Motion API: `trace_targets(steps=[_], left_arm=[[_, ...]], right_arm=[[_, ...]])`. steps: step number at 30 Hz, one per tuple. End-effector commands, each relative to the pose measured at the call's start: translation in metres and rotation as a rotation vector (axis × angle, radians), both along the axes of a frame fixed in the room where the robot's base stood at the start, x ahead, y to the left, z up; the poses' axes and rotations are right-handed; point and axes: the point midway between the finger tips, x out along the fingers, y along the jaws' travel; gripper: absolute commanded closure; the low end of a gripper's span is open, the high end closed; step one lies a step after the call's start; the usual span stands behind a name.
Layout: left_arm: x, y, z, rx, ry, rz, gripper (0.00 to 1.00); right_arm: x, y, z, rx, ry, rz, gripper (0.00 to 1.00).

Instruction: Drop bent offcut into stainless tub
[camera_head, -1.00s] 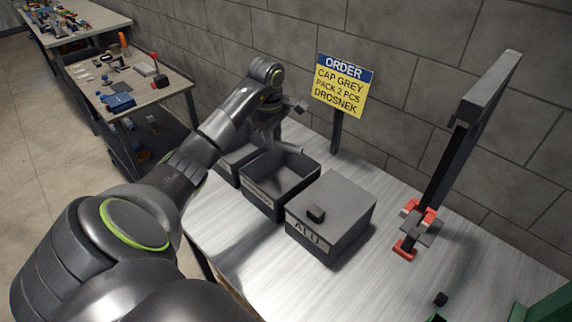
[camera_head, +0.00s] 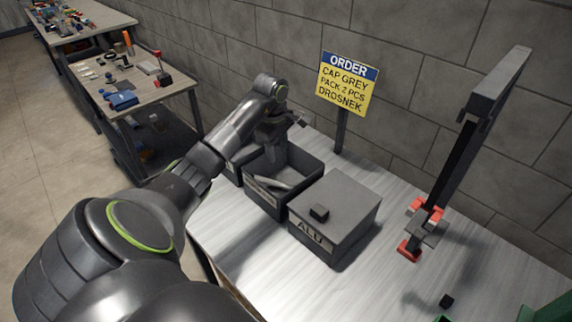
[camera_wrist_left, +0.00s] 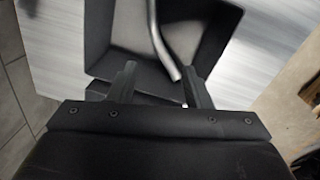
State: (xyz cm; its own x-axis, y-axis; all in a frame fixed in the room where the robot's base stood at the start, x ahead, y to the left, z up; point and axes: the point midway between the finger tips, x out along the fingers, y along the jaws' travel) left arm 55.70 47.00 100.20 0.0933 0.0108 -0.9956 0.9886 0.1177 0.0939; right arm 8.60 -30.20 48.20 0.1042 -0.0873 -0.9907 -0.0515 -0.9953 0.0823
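The stainless tub (camera_head: 262,197) is the open dark bin in the middle of the row, with a front label too small to read fully. The bent offcut (camera_head: 292,183), a grey metal tube, shows inside this bin, tilted. In the left wrist view the offcut (camera_wrist_left: 158,38) has its bend toward the bin and one end near the right-hand finger. My left gripper (camera_head: 277,152) is above and partly inside the bin. In the left wrist view its fingers (camera_wrist_left: 159,70) are spread apart, with no grip on the offcut visible. My right gripper is out of view.
Another bin (camera_head: 236,172) is partly hidden behind my arm. A post with red clamps (camera_head: 421,232) and an order sign (camera_head: 347,84) rise from the bench.

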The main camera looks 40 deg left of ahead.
Motion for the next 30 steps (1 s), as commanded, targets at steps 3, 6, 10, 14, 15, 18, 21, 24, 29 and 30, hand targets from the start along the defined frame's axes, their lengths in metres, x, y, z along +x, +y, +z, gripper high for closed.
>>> trace_targets(steps=[3,6,10,14,15,18,21,24,29,30], left_arm=[[0.000,0.000,0.000,0.000,0.001,0.000,0.55],[0.000,0.000,0.002,0.001,0.000,0.000,0.55],[0.000,0.000,0.015,0.001,-0.004,-0.001,0.55],[-0.003,0.000,0.046,0.003,-0.005,-0.001,0.55],[-0.004,0.000,0.056,0.003,-0.005,-0.001,0.55],[-0.007,-0.001,0.075,0.000,0.001,0.000,0.55],[-0.008,-0.001,0.087,0.000,0.000,0.000,0.55],[-0.009,-0.001,0.099,0.000,0.000,0.000,0.55],[-0.010,-0.001,0.118,0.000,0.000,-0.001,0.55],[-0.011,-0.001,0.123,0.000,0.000,-0.001,0.55]], right_arm=[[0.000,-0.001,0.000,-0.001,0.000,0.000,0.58],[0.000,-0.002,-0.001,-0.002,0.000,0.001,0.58],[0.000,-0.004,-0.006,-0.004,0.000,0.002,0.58],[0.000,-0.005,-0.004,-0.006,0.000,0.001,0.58],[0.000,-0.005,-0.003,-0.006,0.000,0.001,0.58],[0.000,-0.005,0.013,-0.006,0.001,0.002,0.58],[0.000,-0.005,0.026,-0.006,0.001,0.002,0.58],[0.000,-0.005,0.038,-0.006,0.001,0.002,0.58],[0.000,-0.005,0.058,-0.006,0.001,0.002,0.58],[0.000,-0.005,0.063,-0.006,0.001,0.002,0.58]])
